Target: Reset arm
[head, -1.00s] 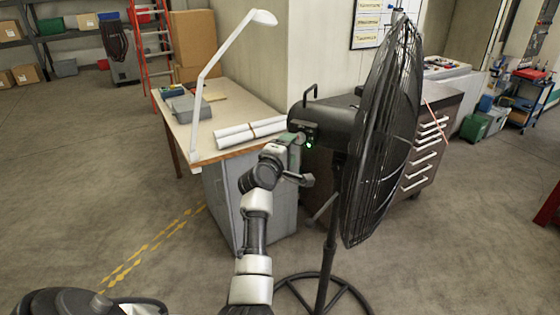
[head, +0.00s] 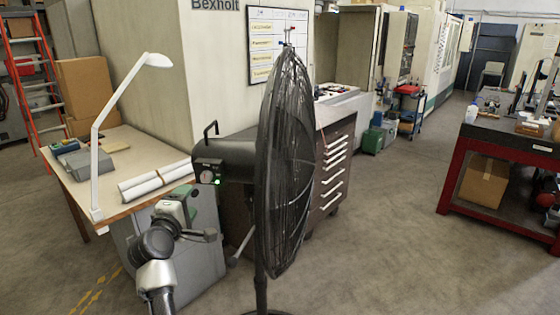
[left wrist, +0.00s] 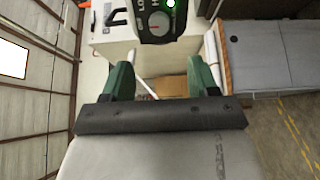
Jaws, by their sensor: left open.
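My left gripper (head: 187,204) is just below and left of the fan's control box (head: 208,172) in the head view. In the left wrist view its two green fingers (left wrist: 162,77) are spread apart with nothing between them. The control box, with a round knob (left wrist: 158,24) and a lit green light (left wrist: 171,3), shows beyond the fingertips, apart from them. The large black pedestal fan (head: 285,165) stands upright in the middle of the head view. My right gripper is in neither view.
A wooden-topped desk (head: 128,148) with a white lamp (head: 118,98) and paper rolls stands behind my left arm. A drawer cabinet (head: 334,165) is behind the fan. A red workbench (head: 510,150) stands at right, with clear floor (head: 400,235) between.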

